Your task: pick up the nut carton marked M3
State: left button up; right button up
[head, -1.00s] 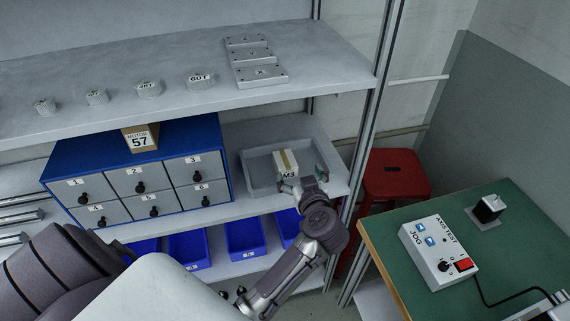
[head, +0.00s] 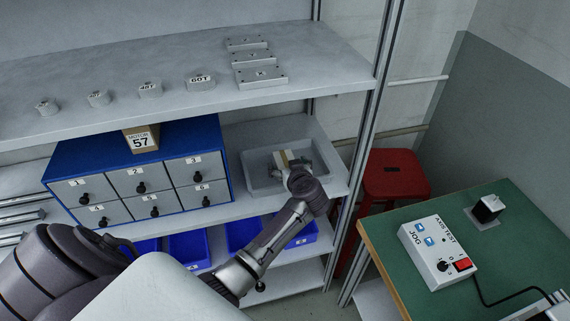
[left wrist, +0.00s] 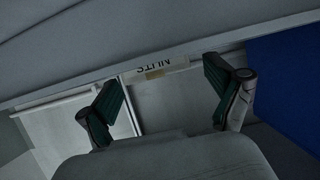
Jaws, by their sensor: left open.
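The nut carton (head: 284,157), a small pale box with a tan tape strip, stands in the grey tray (head: 257,186) on the middle shelf. My left gripper covers most of it in the head view, and its M3 mark is hidden now. My left gripper (head: 294,167) is open at the carton. My right gripper is not in view.
A blue drawer cabinet (head: 97,152) with a motor 57 box (head: 141,139) on top stands left of the tray. The upper shelf (head: 190,50) hangs above. A shelf post (head: 369,130), a red stool (head: 394,174) and a green table (head: 385,230) are to the right. Blue bins sit below.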

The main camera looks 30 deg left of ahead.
pick_arm(q)
jog(key=shift+x, duration=1.15)
jog(key=shift+s, duration=0.1)
jog(key=c, duration=1.3)
jog(key=shift+c, duration=1.1)
jog(key=shift+r, duration=0.15)
